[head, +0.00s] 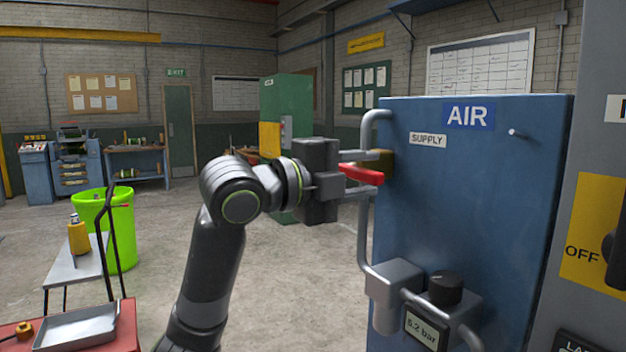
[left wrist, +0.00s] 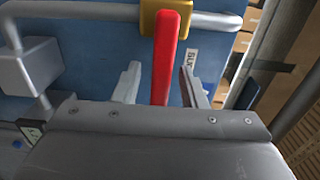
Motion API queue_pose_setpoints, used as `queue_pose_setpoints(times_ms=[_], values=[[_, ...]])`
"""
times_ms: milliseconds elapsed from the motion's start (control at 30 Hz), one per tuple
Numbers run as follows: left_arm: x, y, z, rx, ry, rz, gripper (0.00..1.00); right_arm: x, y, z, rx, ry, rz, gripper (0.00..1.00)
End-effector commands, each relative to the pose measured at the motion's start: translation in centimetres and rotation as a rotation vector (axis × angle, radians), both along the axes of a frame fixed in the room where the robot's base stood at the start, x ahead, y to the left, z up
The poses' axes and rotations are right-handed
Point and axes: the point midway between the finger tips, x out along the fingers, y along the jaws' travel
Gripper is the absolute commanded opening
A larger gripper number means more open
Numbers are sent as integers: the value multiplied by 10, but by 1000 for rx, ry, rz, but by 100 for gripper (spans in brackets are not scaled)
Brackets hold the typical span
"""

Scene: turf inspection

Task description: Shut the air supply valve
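The air supply valve has a red lever (head: 362,174) on a brass-coloured body (head: 381,160), set in a grey pipe beside the blue panel with the SUPPLY label (head: 428,140). In the left wrist view the red lever (left wrist: 167,58) stands crosswise to the pipe and points towards my gripper. My left gripper (head: 355,178) is at the lever. Its two fingers (left wrist: 160,87) are apart, one on each side of the lever, with gaps visible between them and it. My right gripper is not in view.
A regulator with a black knob (head: 445,287) and a gauge (head: 426,329) reading 6.2 bar sits below the valve. A grey cabinet with a yellow OFF plate (head: 590,225) stands at right. A green bin (head: 120,235) and a red cart (head: 120,335) are at left. Floor between is clear.

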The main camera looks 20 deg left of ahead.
Motion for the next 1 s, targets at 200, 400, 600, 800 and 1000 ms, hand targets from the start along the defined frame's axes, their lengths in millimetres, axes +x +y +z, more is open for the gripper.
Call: queue_pose_setpoints(times_ms=[200, 400, 600, 800, 1000], values=[[-11, 10, -1, 2, -4, 4, 38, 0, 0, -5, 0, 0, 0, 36], [-32, 27, -1, 3, -5, 5, 38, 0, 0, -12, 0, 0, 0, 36], [-52, 43, -1, 3, -3, 5, 38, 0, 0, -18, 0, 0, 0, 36], [-70, 56, -2, 4, 0, 5, 38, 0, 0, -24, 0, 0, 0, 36], [-86, 69, -2, 5, -2, 6, 38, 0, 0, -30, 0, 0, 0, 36]])
